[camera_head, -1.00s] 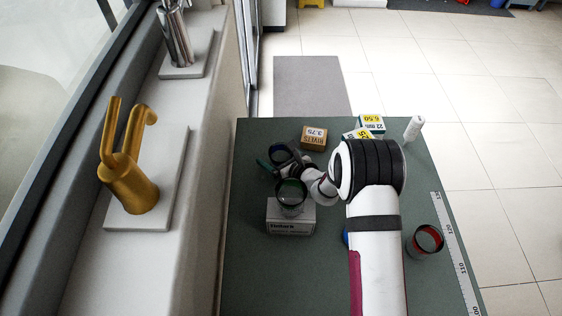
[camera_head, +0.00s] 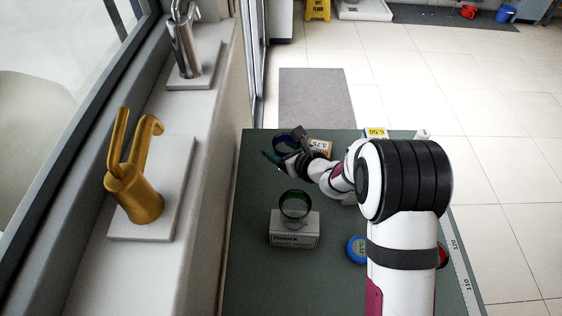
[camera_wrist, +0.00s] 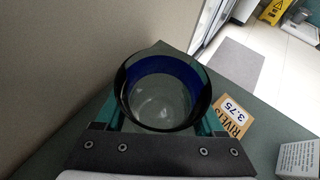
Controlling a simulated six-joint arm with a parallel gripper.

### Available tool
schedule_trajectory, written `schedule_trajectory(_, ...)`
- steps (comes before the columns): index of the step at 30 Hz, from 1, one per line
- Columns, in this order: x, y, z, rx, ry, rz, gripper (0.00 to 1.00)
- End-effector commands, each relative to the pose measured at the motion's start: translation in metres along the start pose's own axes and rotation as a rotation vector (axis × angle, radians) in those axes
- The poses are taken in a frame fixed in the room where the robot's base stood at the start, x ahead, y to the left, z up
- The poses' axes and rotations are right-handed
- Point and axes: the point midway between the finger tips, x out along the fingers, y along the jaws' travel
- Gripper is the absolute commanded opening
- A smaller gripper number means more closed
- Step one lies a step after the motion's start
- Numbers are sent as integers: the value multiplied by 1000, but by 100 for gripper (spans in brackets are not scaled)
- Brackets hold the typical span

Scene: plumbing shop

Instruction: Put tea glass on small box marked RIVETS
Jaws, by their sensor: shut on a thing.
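The tea glass is clear with a dark rim and a blue band, and I look into its open top in the wrist view (camera_wrist: 160,95). My gripper (camera_head: 280,158) is shut on it, with teal fingers (camera_wrist: 160,118) either side. In the head view the glass (camera_head: 284,142) shows at the far left of the table. The small tan RIVETS box (camera_wrist: 232,119), marked 3.75, lies just right of the glass in the wrist view. In the head view this box (camera_head: 321,147) is partly hidden by my arm. The glass is beside the box, not over it.
A glass with a green band (camera_head: 295,205) stands on a white box (camera_head: 294,238). A blue round item (camera_head: 357,249) lies near my arm. A yellow-labelled box (camera_head: 375,133) and a white cylinder (camera_head: 422,135) are at the far edge. A wall borders the table's left.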

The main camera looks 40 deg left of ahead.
Motion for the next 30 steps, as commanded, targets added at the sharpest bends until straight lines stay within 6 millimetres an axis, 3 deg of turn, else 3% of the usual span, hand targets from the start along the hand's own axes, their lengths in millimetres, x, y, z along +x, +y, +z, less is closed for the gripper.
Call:
schedule_trajectory(4,-1,-20,22,18,3,-45,13)
schedule_trajectory(12,12,-106,60,130,2,-245,13)
schedule_trajectory(14,14,-116,62,149,1,-272,13)
schedule_trajectory(21,39,-123,18,162,2,-289,13)
schedule_trajectory(30,60,-122,-22,160,1,-288,13)
